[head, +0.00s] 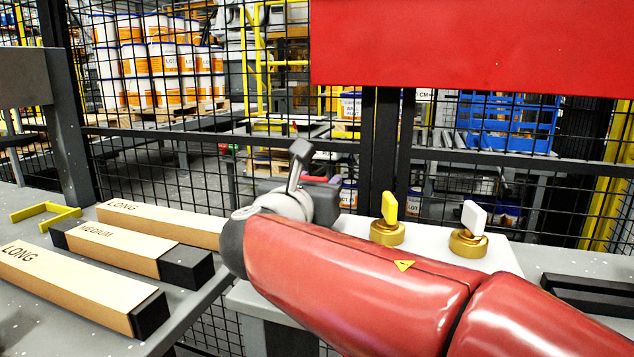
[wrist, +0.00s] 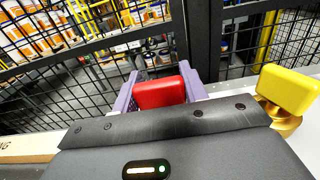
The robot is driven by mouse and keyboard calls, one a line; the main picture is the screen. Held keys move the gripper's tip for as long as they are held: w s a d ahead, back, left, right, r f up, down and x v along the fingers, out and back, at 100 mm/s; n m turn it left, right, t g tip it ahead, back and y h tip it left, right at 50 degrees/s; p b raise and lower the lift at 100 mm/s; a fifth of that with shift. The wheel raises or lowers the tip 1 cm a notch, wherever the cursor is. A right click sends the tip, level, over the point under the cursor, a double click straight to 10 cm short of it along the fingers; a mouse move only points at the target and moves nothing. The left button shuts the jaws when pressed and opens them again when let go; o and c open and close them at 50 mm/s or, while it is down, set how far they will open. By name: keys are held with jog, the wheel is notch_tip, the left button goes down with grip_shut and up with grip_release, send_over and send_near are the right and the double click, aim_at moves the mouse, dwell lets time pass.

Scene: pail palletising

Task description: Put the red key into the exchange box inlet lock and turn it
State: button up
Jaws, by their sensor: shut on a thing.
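The red key (wrist: 160,92) shows its flat red head between the two pale purple fingers of my gripper (wrist: 161,88), which is shut on it. In the head view only a thin red strip of the key (head: 315,179) shows above the dark gripper body. The exchange box (head: 352,224) is a white-topped box, partly behind my red arm. A yellow key (head: 389,207) stands upright in a brass lock (head: 387,234) to the right of my gripper. A white key (head: 474,216) stands in another brass lock (head: 468,243) farther right. The red key's lower end and any lock under it are hidden.
A black mesh fence (head: 230,150) stands close behind the box, with a dark post behind my gripper. Long and medium cartons (head: 85,285) lie on the grey table at left. A red panel (head: 480,45) hangs above. Dark bars (head: 590,298) lie at right.

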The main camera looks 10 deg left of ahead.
jog(key=shift+f+b, duration=0.65)
jog(key=shift+f, duration=0.2)
jog(key=o, duration=1.2)
jog(key=shift+o, duration=0.2)
jog(key=shift+s, duration=0.1)
jog(key=s, duration=0.7)
jog(key=shift+s+a, duration=0.3)
